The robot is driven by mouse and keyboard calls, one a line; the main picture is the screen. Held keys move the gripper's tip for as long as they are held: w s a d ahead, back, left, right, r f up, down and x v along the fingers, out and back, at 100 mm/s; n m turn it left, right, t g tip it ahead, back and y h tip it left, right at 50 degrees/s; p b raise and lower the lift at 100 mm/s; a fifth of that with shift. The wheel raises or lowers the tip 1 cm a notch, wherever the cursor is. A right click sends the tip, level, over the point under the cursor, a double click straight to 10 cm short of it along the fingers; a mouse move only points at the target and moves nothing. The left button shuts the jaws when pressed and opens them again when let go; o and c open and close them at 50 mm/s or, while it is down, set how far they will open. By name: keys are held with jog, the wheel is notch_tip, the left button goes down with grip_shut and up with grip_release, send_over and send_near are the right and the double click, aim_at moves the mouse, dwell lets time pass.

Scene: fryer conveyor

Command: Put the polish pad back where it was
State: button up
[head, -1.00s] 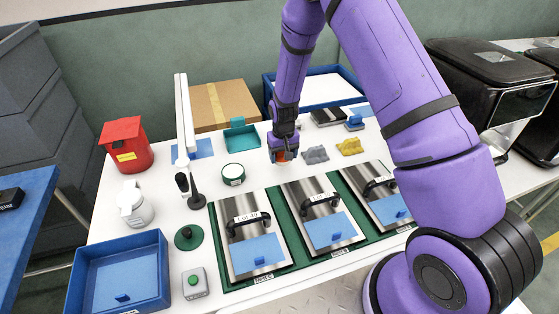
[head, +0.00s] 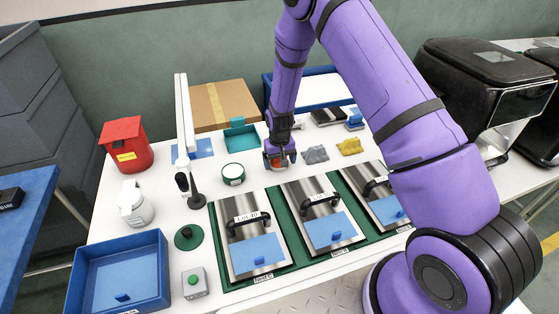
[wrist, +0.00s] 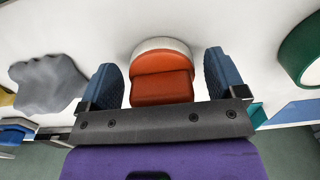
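The polish pad, which I take to be the orange block with a white rounded base (wrist: 162,78), stands on the white table between my fingers. In the head view its orange part (head: 274,163) shows under my gripper (head: 279,164). In the wrist view my gripper (wrist: 162,82) is open, with one blue finger on each side of the orange block and a narrow gap at both sides. The fingers do not press on it.
A grey lump (head: 315,154) and a yellow lump (head: 349,146) lie to the right. A green-rimmed round tin (head: 233,173) stands to the left. Steel lids with black handles (head: 247,245) lie in front. A teal tray (head: 241,136) and cardboard box (head: 220,103) are behind.

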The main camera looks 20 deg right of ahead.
jog(key=shift+r, duration=0.15)
jog(key=s+d+r+t, duration=0.1)
jog(key=s+r, duration=0.3)
jog(key=r, duration=0.9)
jog(key=s+d+r+t, duration=0.1)
jog(key=s+r, duration=0.3)
jog(key=r, duration=0.8)
jog(key=s+d+r, duration=0.2)
jog(key=s+r, duration=0.2)
jog(key=r, duration=0.9)
jog(key=s+d+r+t, duration=0.1)
jog(key=s+r, duration=0.4)
jog(key=s, duration=0.7)
jog(key=s+d+r+t, duration=0.2)
jog(key=s+r, duration=0.2)
jog(key=s, duration=0.8)
jog(key=shift+s+r, duration=0.3)
jog(key=shift+r, duration=0.05)
